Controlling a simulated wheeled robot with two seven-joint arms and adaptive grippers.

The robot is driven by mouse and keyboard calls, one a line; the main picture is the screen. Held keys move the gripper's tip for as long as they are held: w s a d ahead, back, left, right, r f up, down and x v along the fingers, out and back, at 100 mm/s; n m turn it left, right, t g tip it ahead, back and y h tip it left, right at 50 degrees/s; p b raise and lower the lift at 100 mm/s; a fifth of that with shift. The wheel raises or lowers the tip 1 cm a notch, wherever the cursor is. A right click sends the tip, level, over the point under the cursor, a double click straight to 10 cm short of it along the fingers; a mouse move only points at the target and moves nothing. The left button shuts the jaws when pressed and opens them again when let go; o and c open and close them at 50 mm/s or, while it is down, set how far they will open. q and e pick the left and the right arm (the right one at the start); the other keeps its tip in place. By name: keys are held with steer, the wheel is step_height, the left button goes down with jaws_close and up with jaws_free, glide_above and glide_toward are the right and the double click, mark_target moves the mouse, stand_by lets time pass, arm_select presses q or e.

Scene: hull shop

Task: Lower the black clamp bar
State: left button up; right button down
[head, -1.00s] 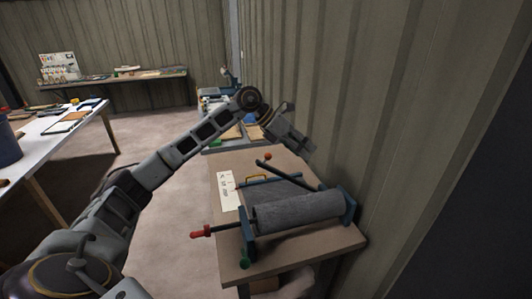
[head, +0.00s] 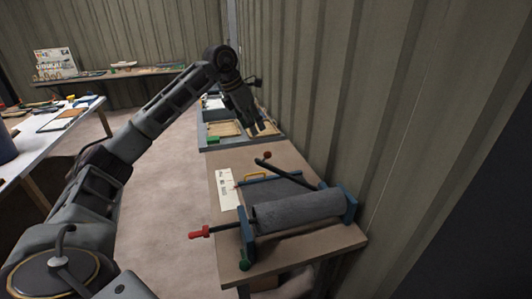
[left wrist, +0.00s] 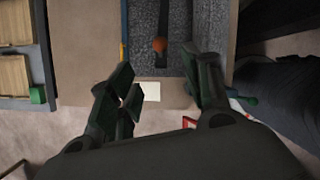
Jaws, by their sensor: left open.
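My left gripper (head: 262,130) is open and empty, pointing down beyond and above the ball in the head view. In the left wrist view the ball (left wrist: 160,45) shows between the spread fingers of the gripper (left wrist: 162,78), with a clear gap on both sides. The bar's hinge end is partly hidden behind the grey roller (head: 298,212). My right gripper is not in view.
Blue end plates (head: 348,203) hold the roller on a brown bench (head: 230,258). A red handle (head: 200,232) sticks out left and a green knob (head: 243,264) sits in front. A white sheet (head: 227,188) lies at left. A corrugated wall (head: 400,120) closes the right side.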

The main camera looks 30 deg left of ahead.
mark_target(266, 152)
arm_select(q)
steer(key=shift+f, duration=0.1)
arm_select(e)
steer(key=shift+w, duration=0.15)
arm_select(q)
steer(key=x, duration=1.2)
steer(key=shift+p, duration=0.4)
steer(key=shift+w+d+f, duration=0.2)
steer(key=shift+f, duration=0.55)
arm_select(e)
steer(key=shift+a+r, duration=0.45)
arm_select(q)
steer(key=shift+c, duration=0.5)
jaws_close()
